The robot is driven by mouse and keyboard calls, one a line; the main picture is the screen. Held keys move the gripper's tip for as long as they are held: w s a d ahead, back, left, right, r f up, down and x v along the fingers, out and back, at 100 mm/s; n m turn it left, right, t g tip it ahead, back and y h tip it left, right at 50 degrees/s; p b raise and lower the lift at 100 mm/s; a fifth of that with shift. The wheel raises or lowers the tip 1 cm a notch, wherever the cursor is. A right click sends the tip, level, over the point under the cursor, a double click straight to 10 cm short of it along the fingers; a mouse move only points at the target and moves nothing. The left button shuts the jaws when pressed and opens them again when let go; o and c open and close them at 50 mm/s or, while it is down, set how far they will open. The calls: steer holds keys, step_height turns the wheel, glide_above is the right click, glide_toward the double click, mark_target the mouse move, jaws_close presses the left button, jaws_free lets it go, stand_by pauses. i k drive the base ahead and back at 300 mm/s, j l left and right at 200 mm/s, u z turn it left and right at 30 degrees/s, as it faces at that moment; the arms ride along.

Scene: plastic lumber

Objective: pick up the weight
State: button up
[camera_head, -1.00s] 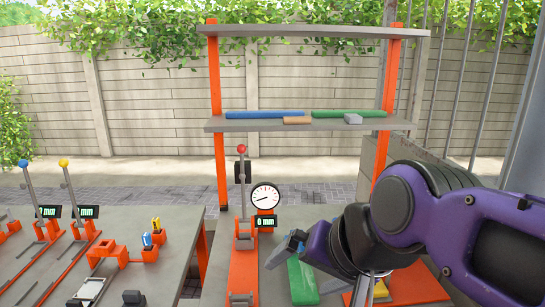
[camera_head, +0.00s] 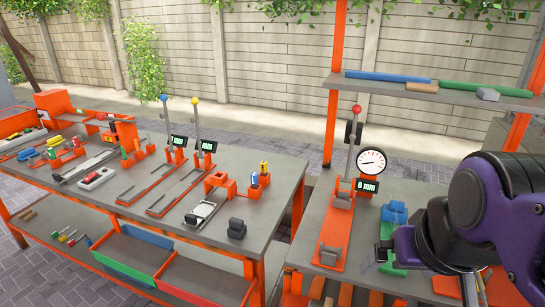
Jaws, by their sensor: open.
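A small dark grey block with a knob-like top (camera_head: 237,228), which looks like the weight, stands near the front right of the left workbench. My gripper (camera_head: 378,255) is low at the right, over the right workbench, partly seen from the side behind my purple arm. It is open, with no object seen between its fingers. It is well to the right of the dark block, and the gap between the benches lies between them.
An orange lever press (camera_head: 338,225) with a dial gauge (camera_head: 371,163) stands by my gripper. A blue piece (camera_head: 393,213) is beside it. The left workbench (camera_head: 262,200) carries orange fixtures and several small parts. A shelf (camera_head: 440,95) holds coloured bars.

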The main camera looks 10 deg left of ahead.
mark_target(237, 229)
steer(key=u, duration=0.95)
steer(key=z, duration=1.4)
steer(key=u, duration=1.4)
steer(key=i+j+z, duration=0.1)
steer(key=z, duration=0.8)
steer(key=j+z, duration=0.75)
steer(key=i+l, duration=0.05)
steer(key=i, duration=0.05)
